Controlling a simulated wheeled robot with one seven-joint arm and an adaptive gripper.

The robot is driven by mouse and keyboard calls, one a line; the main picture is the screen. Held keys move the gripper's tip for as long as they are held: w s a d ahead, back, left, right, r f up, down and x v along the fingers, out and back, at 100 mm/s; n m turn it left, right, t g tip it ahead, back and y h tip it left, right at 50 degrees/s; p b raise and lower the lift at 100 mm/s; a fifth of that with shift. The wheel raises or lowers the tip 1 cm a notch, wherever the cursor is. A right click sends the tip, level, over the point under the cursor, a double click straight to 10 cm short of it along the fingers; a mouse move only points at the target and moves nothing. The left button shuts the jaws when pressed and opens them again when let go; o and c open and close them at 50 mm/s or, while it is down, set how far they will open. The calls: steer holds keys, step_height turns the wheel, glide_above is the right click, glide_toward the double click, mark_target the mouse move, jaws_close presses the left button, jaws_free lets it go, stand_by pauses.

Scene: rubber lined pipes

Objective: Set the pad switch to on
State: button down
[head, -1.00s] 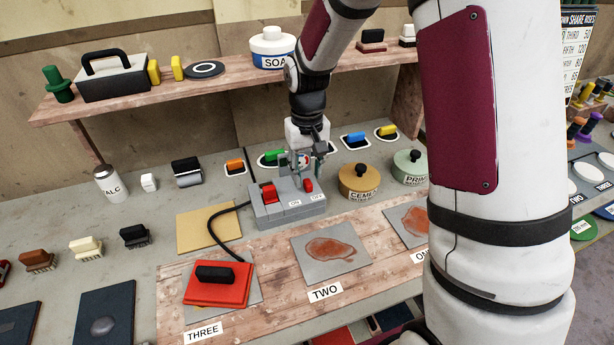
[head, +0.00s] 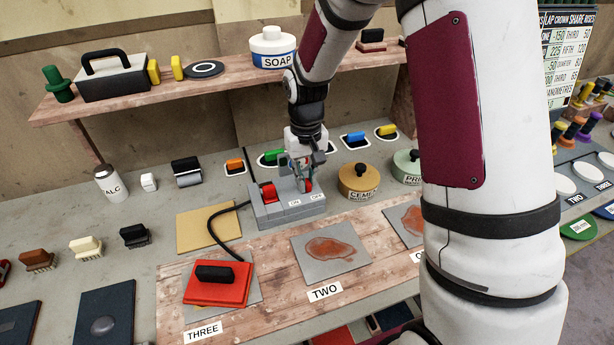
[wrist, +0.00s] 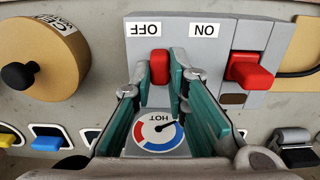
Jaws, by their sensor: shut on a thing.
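The grey switch box (head: 285,218) stands on the bench behind the board marked TWO, with ON and OFF labels on its front. A small red lever (wrist: 159,68) sits beside the OFF label in the wrist view; it also shows in the head view (head: 308,185). My gripper (wrist: 161,75) has its teal fingers on both sides of this lever and is shut on it. A larger red block (wrist: 249,71) on the same box sits beyond the ON label, outside the fingers. A round HOT dial (wrist: 158,131) shows between the fingers.
A black cord runs from the box to the red pad (head: 217,287) with a black handle, on board THREE. A tan CEMENT pot (head: 358,181) stands close to the right of the box. A shelf (head: 225,82) with a soap tub runs behind.

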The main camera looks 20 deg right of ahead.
mark_target(293, 192)
steer(key=shift+a, duration=1.65)
steer(key=c, duration=1.6)
jaws_free()
steer(key=shift+o, duration=0.2)
step_height(293, 192, up, 12)
